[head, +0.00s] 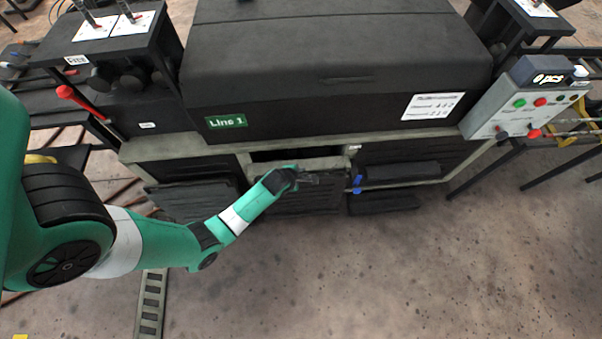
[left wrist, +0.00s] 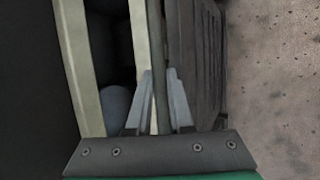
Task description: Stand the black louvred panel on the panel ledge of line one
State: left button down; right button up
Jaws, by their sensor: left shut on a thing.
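The black louvred panel (head: 305,202) hangs upright at the front of the Line 1 machine, below a dark opening in its pale frame. My left gripper (head: 308,179) is at the panel's top edge, shut on it. In the left wrist view, the two grey fingers (left wrist: 162,98) straddle a thin edge, with the louvred face (left wrist: 196,60) on the right and pale frame bars on the left. The panel ledge cannot be clearly told apart from the pale frame. Whether the panel rests on anything is unclear. My right gripper is not in view.
The black machine cover (head: 335,70) bears a green Line 1 sign (head: 226,121). Other dark panels stand left (head: 195,198) and right (head: 402,171) of the held one. Blue fittings (head: 357,184) sit close to its right. A control box (head: 525,103) stands right. The front floor is mostly clear.

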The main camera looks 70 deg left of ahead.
pick_arm(q)
jog(key=shift+w+a, duration=0.1)
jog(key=shift+w, duration=0.05)
jog(key=c, duration=0.7)
grip_release()
